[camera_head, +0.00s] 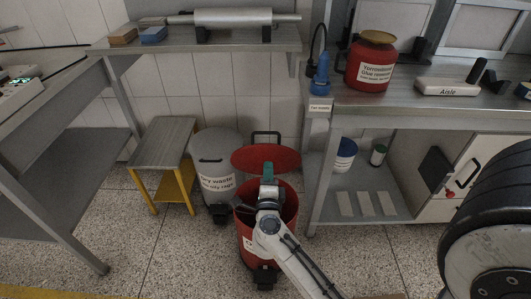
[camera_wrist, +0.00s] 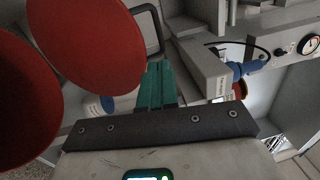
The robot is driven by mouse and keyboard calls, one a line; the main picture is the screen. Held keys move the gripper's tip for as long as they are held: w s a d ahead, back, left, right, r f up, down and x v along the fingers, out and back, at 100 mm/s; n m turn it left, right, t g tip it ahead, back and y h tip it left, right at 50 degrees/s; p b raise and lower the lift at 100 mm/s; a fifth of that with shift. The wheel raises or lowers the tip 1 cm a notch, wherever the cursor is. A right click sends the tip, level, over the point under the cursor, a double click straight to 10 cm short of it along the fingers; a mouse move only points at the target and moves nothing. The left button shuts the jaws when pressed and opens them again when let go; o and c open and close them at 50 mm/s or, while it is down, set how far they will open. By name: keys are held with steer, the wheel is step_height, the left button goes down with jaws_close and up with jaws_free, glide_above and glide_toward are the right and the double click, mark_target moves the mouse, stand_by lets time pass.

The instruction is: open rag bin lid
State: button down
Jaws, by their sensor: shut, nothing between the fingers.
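The red rag bin (camera_head: 247,226) stands on the floor in the head view, with its open mouth facing up. Its round red lid (camera_head: 245,160) is raised at the back, clear of the rim, and also shows in the wrist view (camera_wrist: 85,45). A dark handle frame (camera_head: 266,135) shows behind the lid. A dark pedal (camera_head: 264,277) is at the bin's foot. My gripper (camera_head: 268,171) is in front of the raised lid, above the bin's mouth. Its green fingers (camera_wrist: 157,85) are shut and empty, beside the lid's edge in the wrist view. I cannot tell whether they touch it. My arm hides part of the bin.
A grey lidded bin (camera_head: 217,180) labelled dry waste stands just left. A yellow-legged stool (camera_head: 165,145) is beyond it. A bench (camera_head: 420,107) with a red canister (camera_head: 371,62) is at right. Open speckled floor (camera_head: 165,245) lies at front left.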

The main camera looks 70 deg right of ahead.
steer(key=b+x, duration=0.2)
steer(key=x, duration=0.9)
steer(key=shift+w+d+n, duration=0.25)
steer(key=shift+w+n, duration=0.15)
steer(key=shift+w, duration=0.1)
steer(key=d+p, duration=0.1)
steer(key=p, duration=0.1)
steer(key=w+d+r+p, duration=0.1)
steer(key=p, duration=0.1)
steer(key=d+y+p, duration=0.1)
steer(key=p, duration=0.2)
steer(key=shift+w+r, duration=0.15)
steer(key=shift+r, duration=0.15)
steer(key=p+x, duration=0.1)
steer(key=x, duration=0.7)
steer(key=shift+f+p, duration=0.1)
steer(key=shift+p, duration=0.2)
